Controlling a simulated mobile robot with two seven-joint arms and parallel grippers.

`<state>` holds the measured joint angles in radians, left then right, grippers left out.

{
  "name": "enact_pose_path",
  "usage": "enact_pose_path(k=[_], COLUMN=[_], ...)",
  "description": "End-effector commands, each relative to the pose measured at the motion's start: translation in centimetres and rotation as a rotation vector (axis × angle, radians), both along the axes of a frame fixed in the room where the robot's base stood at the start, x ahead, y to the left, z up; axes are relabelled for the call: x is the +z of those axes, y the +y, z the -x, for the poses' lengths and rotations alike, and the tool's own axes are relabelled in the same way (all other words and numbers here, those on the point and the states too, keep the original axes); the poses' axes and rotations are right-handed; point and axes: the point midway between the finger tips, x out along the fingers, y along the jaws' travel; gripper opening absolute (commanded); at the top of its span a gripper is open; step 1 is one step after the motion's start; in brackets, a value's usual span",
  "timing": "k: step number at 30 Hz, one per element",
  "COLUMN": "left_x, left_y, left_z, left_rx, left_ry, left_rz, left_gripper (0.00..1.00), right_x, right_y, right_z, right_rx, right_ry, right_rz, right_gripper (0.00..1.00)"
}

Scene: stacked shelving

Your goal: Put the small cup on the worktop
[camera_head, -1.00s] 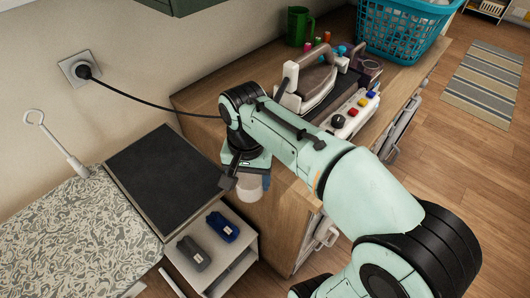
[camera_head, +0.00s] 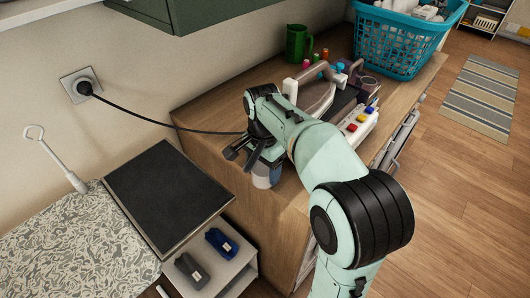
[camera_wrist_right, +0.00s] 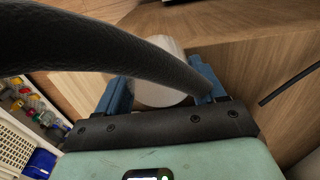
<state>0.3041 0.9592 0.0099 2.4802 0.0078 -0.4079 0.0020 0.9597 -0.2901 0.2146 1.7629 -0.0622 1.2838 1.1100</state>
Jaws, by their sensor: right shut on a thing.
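My right gripper (camera_head: 265,176) is at the near left part of the wooden worktop (camera_head: 205,108). It is shut on the small cup (camera_head: 262,183), a white rounded thing mostly hidden by the gripper and wrist. In the right wrist view the pale cup (camera_wrist_right: 165,72) sits between the blue fingers of the right gripper (camera_wrist_right: 163,88), with wood behind it. Whether the cup touches the worktop cannot be told. My left gripper is not in view.
A black cord (camera_head: 150,118) runs from the wall socket (camera_head: 80,84) towards my right wrist. A dark-topped lower unit (camera_head: 168,190) lies left.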

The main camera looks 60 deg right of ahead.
Motion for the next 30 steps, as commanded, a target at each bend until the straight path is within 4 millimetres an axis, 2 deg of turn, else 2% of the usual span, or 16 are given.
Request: enact_pose_path(k=[7,14,16,27,28,30], left_x=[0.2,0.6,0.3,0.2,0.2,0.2], left_y=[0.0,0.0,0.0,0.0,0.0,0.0], left_z=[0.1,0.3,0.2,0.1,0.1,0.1], left_rx=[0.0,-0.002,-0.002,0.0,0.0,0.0], left_ry=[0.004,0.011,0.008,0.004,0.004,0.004], left_rz=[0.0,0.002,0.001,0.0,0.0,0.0], left_gripper=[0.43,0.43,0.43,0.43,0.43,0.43], right_x=[0.0,0.0,-0.6,-1.0,-1.0,-1.0], right_y=[-2.2,-5.4,-5.1,-5.0,-5.0,-5.0], right_z=[-0.8,-2.0,-1.9,-2.0,-2.0,-2.0], right_rx=[0.0,-0.001,0.001,0.002,0.002,0.002], right_ry=[0.001,-0.001,0.001,0.0,0.0,0.0], right_rz=[-0.001,-0.001,-0.001,-0.001,-0.001,-0.001], right_gripper=[0.39,0.39,0.39,0.39,0.72,0.94])
